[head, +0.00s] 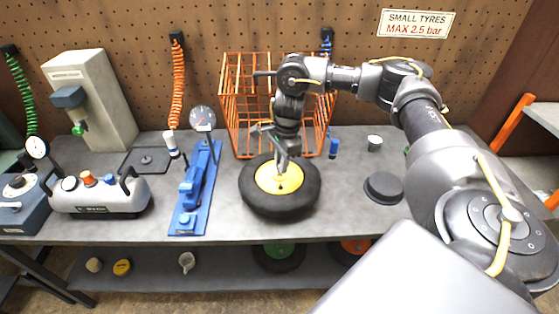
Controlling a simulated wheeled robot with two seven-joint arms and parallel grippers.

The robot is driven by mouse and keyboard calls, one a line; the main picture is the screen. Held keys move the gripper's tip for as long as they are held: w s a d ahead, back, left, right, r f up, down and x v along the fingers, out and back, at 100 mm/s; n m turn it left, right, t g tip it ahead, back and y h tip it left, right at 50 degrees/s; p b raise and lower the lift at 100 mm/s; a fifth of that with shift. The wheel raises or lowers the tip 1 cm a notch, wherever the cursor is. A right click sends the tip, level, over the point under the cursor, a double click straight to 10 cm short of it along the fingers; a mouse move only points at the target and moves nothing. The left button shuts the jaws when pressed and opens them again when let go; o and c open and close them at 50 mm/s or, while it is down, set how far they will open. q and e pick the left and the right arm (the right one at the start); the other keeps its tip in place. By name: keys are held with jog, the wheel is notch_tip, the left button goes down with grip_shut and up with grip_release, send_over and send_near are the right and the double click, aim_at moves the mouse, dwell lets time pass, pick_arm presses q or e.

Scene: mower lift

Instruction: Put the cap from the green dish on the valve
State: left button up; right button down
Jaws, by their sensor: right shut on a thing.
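A small wheel with a black tyre (257,202) and a yellow hub (272,183) lies flat on the grey bench. My right gripper (283,172) points down over the hub, its fingertips at or just above it. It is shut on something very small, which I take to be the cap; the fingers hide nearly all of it. The valve cannot be made out, with the fingertips covering that part of the hub. I cannot pick out the green dish; only a sliver of green shows beside my right forearm. My left gripper is not in view.
An orange wire cage (240,112) stands right behind the wheel. A blue tool with a gauge (191,200) lies to its left, and a grey tank (98,201) farther left. A flat black disc (383,187) and a small cup (374,143) are to the right.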

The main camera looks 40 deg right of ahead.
aim_at(281, 184)
jog(key=shift+d+f, duration=0.1)
jog(key=shift+s+f, duration=0.1)
notch_tip(281, 184, down, 3)
jog(key=b, duration=0.3)
jog(key=shift+b, duration=0.4)
jog(key=shift+f+b, duration=0.4)
jog(key=shift+f, duration=0.35)
jog(key=shift+p, duration=0.35)
dwell(0.3)
jog(key=shift+f+b, duration=0.9)
jog(key=shift+f, duration=0.3)
dwell(0.8)
jog(key=c, duration=0.9)
grip_release()
